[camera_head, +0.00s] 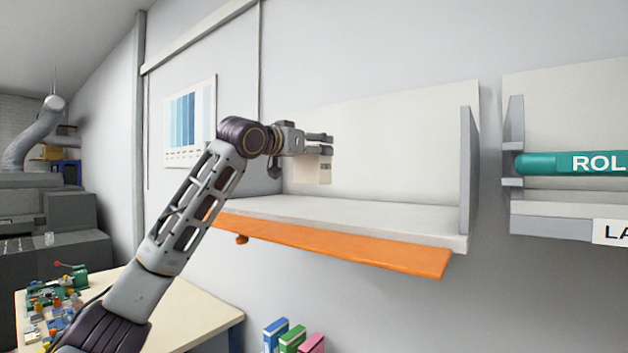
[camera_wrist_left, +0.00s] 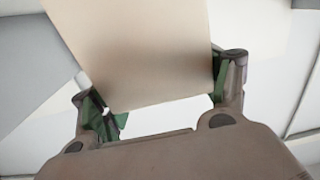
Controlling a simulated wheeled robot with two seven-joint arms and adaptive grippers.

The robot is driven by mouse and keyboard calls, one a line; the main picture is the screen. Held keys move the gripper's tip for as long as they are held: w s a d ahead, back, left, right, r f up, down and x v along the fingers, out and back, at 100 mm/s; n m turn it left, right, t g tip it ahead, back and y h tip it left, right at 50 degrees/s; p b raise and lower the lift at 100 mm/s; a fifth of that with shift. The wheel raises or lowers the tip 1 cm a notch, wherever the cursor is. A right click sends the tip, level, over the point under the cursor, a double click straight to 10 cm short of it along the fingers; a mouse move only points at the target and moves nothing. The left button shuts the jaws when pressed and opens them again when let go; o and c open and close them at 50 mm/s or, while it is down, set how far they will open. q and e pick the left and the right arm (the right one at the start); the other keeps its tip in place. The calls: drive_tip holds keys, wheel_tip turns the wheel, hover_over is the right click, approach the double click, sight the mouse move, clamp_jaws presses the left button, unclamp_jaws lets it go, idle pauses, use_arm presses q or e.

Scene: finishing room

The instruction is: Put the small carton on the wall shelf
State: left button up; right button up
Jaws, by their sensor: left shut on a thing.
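The small carton (camera_head: 311,171) is a pale beige box. My left gripper (camera_head: 318,144) is shut on it and holds it above the left part of the wall shelf (camera_head: 350,213), with a gap seen between carton and shelf board. The wall shelf is white with grey end panels and an orange front strip, and its board looks empty. In the left wrist view the carton (camera_wrist_left: 145,50) sits between the two green-padded fingers of the left gripper (camera_wrist_left: 165,98). My left arm hides the shelf's left end. My right gripper is not in view.
A second shelf (camera_head: 560,208) with a teal roll (camera_head: 580,163) hangs on the right. A table (camera_head: 190,305) with small coloured parts (camera_head: 55,305) stands below left. Several coloured boxes (camera_head: 292,338) are below the shelf. The shelf's middle and right are free.

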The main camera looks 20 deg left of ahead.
sight(305, 175)
use_arm(q)
drive_tip(key=shift+f, duration=1.6)
drive_tip(key=shift+f+p, duration=0.45)
drive_tip(key=shift+f, duration=1.6)
drive_tip(key=shift+f, duration=0.15)
drive_tip(key=o, duration=1.3)
drive_tip(key=shift+c, duration=0.2)
